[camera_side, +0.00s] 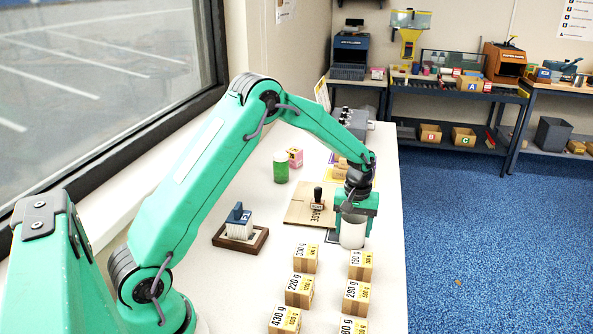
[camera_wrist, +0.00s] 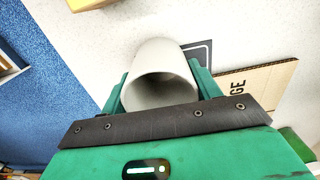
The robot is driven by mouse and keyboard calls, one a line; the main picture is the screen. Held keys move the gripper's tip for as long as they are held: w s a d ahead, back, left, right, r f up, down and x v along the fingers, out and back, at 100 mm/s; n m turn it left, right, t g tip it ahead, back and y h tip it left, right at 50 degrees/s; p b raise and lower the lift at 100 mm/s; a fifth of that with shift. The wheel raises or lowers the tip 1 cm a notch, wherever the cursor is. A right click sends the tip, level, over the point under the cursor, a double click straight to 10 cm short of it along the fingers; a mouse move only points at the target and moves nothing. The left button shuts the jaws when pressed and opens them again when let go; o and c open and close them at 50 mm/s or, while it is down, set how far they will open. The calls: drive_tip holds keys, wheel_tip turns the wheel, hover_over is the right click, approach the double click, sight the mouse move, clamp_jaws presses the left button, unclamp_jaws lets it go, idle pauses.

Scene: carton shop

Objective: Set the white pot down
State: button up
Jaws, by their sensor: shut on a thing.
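The white pot (camera_side: 353,231) is a plain white cylinder with an open top. My gripper (camera_side: 355,207) is shut on it, with a green finger on each side. In the wrist view the pot (camera_wrist: 160,76) sits between the fingers of my gripper (camera_wrist: 158,92), and I look into its empty-looking mouth. In the side view it hangs upright or nearly so, low over the white table (camera_side: 385,270). I cannot tell whether its base touches the table. A dark-edged square marking (camera_wrist: 198,52) lies on the table beside and partly behind the pot.
A flat cardboard piece (camera_side: 300,210) with a black-handled stamp (camera_side: 317,199) lies left of the pot. Several labelled weight cartons (camera_side: 360,264) stand in front.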

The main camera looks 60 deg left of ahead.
drive_tip(key=o, duration=1)
wheel_tip(320, 180, up, 12)
drive_tip(key=shift+r, duration=0.1)
idle(0.6)
